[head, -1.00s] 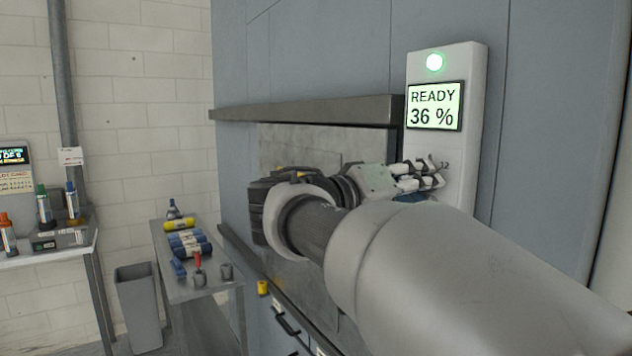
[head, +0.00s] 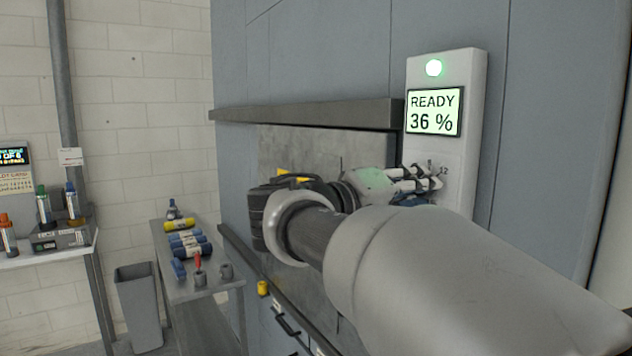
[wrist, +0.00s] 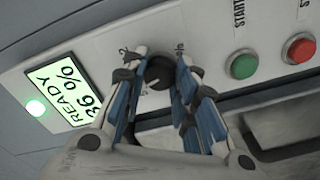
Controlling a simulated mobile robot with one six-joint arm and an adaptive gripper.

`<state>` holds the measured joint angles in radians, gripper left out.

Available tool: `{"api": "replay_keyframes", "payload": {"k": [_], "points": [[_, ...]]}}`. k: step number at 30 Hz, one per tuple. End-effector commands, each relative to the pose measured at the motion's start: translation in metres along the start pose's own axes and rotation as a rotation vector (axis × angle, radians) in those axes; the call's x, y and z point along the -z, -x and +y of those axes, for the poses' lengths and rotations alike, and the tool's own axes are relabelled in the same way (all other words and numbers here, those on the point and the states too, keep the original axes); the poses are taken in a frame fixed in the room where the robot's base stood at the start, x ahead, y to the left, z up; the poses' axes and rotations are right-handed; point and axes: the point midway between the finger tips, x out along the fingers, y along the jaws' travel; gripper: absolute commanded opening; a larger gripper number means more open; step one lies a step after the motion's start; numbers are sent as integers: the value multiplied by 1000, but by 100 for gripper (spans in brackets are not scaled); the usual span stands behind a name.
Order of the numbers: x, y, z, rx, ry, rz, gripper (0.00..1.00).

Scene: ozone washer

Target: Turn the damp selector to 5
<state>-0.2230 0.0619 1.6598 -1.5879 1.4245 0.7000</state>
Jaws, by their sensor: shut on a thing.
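The damp selector is a dark round knob (wrist: 158,72) on the pale control panel (head: 446,140), with small numbers printed around it; it shows in the wrist view between my fingers. My gripper (wrist: 160,80) is shut on the knob, one blue-padded finger on each side. In the head view my gripper (head: 425,182) reaches the lower panel and hides most of the knob. A "12" mark shows just right of the fingers there. The knob's exact setting cannot be read. The display (head: 434,111) reads READY 36 %, under a lit green lamp (head: 433,68).
A green START button (wrist: 243,64) and a red button (wrist: 299,48) sit beside the knob on the panel. A dark ledge (head: 310,111) juts out left of the panel. A metal table (head: 215,286) with rolls and a grey bin (head: 139,305) stand at the left.

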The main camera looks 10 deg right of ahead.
Motion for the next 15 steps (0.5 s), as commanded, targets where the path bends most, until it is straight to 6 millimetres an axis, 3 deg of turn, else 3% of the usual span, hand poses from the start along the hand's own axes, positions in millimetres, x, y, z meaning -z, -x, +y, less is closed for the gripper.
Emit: {"api": "replay_keyframes", "payload": {"k": [15], "points": [[1,0,2,6,373,-6,3]]}}
